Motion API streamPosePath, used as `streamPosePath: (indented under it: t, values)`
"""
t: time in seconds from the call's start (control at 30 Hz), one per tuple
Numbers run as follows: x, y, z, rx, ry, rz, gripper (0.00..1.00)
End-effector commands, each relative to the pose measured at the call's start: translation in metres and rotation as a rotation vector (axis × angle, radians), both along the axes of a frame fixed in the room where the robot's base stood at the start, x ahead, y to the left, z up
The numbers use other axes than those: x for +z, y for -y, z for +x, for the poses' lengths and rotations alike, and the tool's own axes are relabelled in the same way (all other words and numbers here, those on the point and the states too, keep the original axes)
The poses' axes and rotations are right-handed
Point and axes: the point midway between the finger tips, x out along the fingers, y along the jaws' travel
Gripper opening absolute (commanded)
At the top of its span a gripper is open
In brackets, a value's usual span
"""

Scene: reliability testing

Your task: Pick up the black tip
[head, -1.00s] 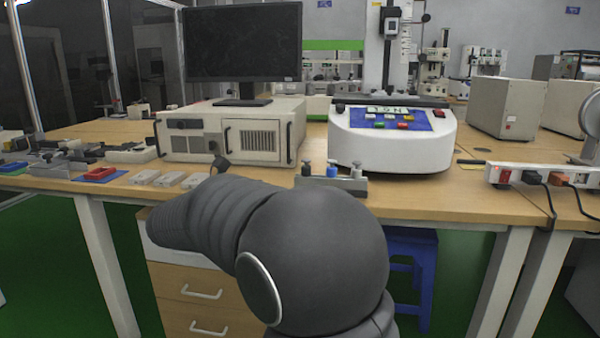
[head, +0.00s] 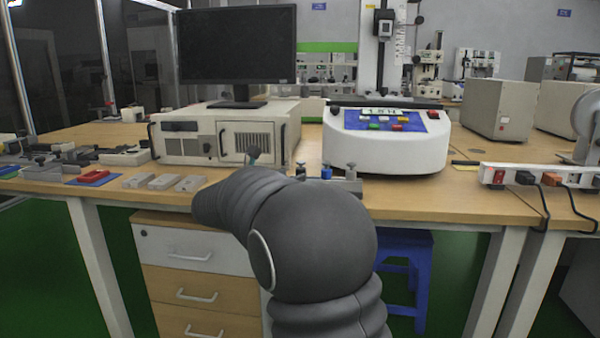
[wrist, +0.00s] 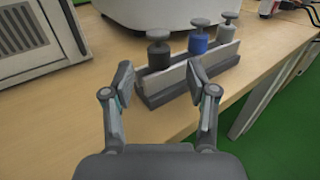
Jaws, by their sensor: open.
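The black tip (wrist: 158,55) stands upright at the left end of a small grey holder (wrist: 215,66) with a knobbed top. A blue tip (wrist: 197,42) and a grey tip (wrist: 227,26) stand beside it in the same row. My gripper (wrist: 160,78) is open and empty in the wrist view. Its two fingers lie in front of the holder, with the black tip ahead of the gap between them. I cannot tell how far off it is. In the head view, the black tip (head: 301,171) shows just above my arm, which hides most of the gripper and holder.
A white tester with coloured buttons (head: 388,148) stands behind the holder. A beige computer case (head: 215,137) with a monitor (head: 237,45) stands to the left. Grey blocks (head: 163,182) lie by the table's front edge. A power strip (head: 540,180) is at right.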

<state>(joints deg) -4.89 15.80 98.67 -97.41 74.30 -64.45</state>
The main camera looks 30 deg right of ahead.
Motion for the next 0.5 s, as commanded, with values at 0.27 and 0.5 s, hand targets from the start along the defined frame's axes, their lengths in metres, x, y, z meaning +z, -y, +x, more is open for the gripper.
streamPosePath:
  t: [0.27,0.5]
  values:
    - [0.001,0.028,0.013,0.000,-0.001,0.001,0.58]
    - [0.001,0.028,0.013,0.000,-0.001,0.001,0.43]
